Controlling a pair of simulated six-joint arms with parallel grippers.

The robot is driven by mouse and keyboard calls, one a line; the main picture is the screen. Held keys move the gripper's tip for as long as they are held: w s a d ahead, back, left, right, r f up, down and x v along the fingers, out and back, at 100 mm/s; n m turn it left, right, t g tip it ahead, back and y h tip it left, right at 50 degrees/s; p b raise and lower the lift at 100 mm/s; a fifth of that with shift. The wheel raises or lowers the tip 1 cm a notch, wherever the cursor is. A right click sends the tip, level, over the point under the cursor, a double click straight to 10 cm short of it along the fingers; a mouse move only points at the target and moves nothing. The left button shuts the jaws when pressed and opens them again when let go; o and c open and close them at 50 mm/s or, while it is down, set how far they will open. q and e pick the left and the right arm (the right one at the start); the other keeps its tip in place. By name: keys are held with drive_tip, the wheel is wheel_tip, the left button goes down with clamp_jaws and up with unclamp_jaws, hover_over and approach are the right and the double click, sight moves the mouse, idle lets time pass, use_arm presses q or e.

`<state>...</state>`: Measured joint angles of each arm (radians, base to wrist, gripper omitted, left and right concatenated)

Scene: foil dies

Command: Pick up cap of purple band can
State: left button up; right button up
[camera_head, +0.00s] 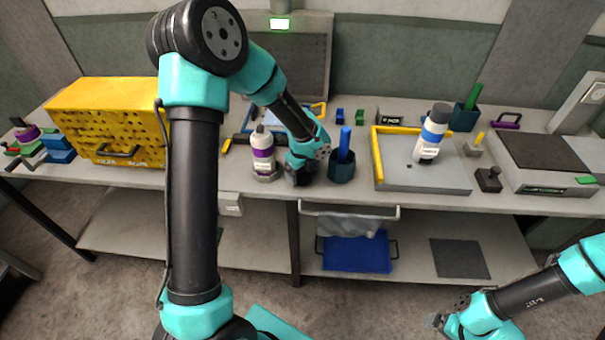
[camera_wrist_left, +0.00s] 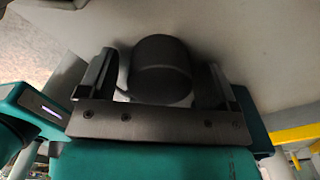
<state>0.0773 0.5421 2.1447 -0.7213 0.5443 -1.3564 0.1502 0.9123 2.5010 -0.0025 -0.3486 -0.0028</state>
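The purple band can (camera_head: 263,155) stands upright on the bench, white with a purple band and a narrow pale nozzle on top. My left gripper (camera_head: 298,178) points down at the bench just right of it. In the left wrist view a dark grey rounded cap (camera_wrist_left: 162,70) lies between the two fingers of my left gripper (camera_wrist_left: 160,85). A narrow gap shows on each side of it, so the gripper is open around it. In the head view the gripper hides the cap. My right gripper (camera_head: 440,322) is low at the right, away from the bench; its fingers are unclear.
A dark teal cup (camera_head: 341,172) with a blue stick stands close right of my left gripper. A blue band can (camera_head: 432,134) with a dark cap stands on the grey tray (camera_head: 450,180). A yellow perforated box (camera_head: 110,118) is at the left. The bench front edge is close.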

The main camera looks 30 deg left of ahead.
use_arm(q)
drive_tip(key=c, duration=0.9)
drive_tip(key=shift+r, duration=0.1)
wheel_tip(320, 180, up, 10)
drive_tip(key=shift+f, duration=0.1)
idle(0.5)
